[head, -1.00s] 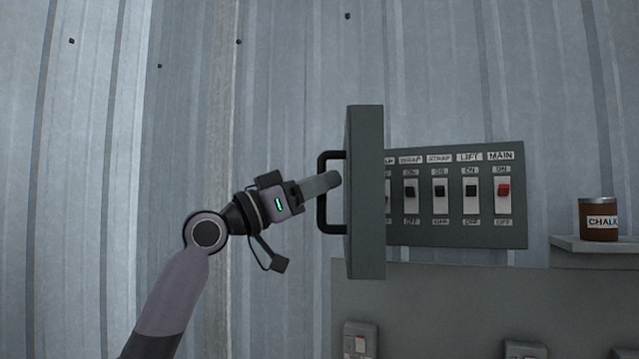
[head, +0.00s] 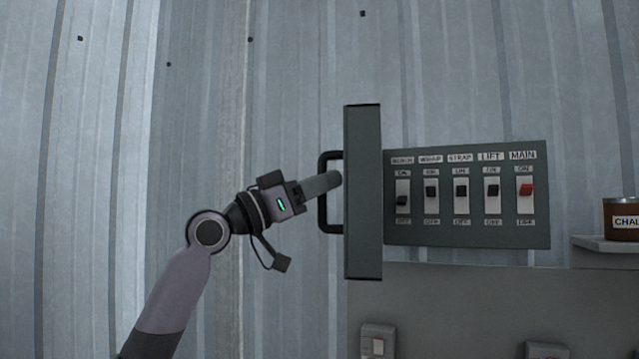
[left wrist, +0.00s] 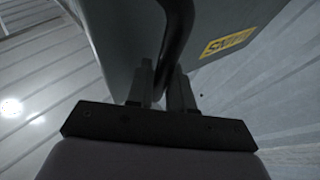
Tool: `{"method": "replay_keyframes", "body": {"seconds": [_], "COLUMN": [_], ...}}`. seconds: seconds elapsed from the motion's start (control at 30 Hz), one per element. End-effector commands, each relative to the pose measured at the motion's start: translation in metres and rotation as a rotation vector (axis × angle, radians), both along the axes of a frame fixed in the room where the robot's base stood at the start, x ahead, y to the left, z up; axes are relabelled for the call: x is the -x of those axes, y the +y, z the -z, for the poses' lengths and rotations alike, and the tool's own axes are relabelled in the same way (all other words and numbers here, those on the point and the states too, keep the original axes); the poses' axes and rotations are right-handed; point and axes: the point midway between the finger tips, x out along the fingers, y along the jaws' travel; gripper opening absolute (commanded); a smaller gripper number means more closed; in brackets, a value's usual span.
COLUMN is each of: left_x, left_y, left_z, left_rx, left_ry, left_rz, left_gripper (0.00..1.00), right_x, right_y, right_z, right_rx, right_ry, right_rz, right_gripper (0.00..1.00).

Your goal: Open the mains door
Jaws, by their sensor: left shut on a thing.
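The mains door (head: 363,200) is a grey panel, swung out from the switch box and seen nearly edge-on in the head view. Its black bar handle (head: 323,222) is on the left side of it. My left gripper (head: 335,181) is at the handle, shut on it. In the left wrist view the handle (left wrist: 178,40) runs down between the two fingers (left wrist: 162,88), and the door (left wrist: 125,35) shows behind with a yellow label (left wrist: 229,43). The switch panel (head: 467,232) is exposed, with several black switches and a red MAIN switch (head: 526,190). My right gripper is not in view.
A brown chalk tin (head: 622,220) stands on a shelf (head: 605,246) at the right edge. A grey panel (head: 460,300) with small switch boxes (head: 377,341) is below. Corrugated metal wall (head: 190,120) is behind; the space left of the door is clear.

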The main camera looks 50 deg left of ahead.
Motion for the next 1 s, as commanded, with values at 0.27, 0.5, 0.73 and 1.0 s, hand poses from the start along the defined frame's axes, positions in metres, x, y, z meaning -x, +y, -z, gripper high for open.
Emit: {"method": "replay_keyframes", "body": {"seconds": [0.27, 0.5, 0.73, 1.0], "left_x": [0.001, 0.001, 0.016, 0.048], "left_y": [0.004, 0.002, 0.007, 0.017], "left_z": [-0.004, -0.001, 0.011, 0.024], "left_rx": [0.005, 0.002, 0.002, 0.003], "left_ry": [-0.01, -0.005, -0.004, -0.005], "left_rz": [-0.009, -0.004, -0.005, -0.005], "left_gripper": [0.27, 0.27, 0.27, 0.27], "right_x": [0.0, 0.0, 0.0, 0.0], "right_y": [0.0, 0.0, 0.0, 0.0], "right_z": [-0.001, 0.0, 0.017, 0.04], "right_rx": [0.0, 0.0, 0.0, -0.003], "right_ry": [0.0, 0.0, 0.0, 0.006], "right_rz": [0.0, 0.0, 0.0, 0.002], "right_gripper": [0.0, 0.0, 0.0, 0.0]}}
